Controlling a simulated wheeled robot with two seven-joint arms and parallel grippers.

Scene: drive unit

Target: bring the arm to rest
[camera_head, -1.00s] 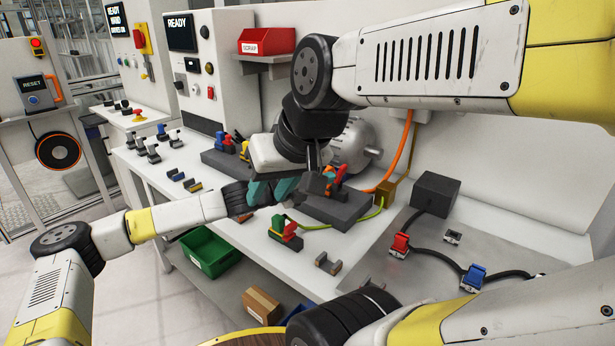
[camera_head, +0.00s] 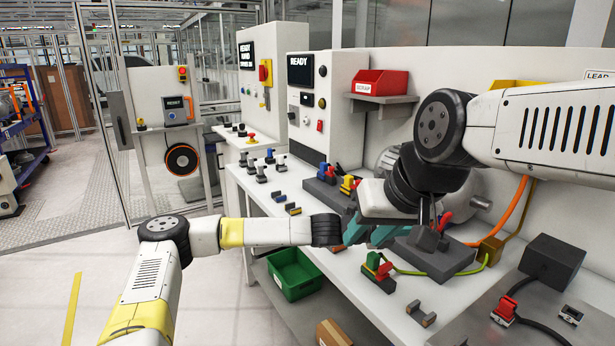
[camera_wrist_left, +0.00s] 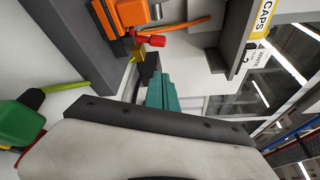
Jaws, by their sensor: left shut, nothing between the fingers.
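My left arm (camera_head: 270,232) comes in from the left, stretched out low over the bench's front edge. Its gripper (camera_head: 354,230) has teal fingers, shut and empty, partly hidden behind its wrist. In the left wrist view its teal fingers (camera_wrist_left: 162,92) show beyond the pale gripper body. My right arm (camera_head: 550,120) comes in from the upper right and bends down at black joints. The right gripper's teal fingers (camera_head: 384,236) are close beside the left gripper, over the bench; whether they touch or are open I cannot tell.
A dark fixture block (camera_head: 432,258) and a green-and-red connector (camera_head: 378,270) are close to the grippers. The white bench (camera_head: 345,290) holds several small parts. A green bin (camera_head: 294,275) sits below. A red scrap bin (camera_head: 382,83) is on a shelf. Floor at left is clear.

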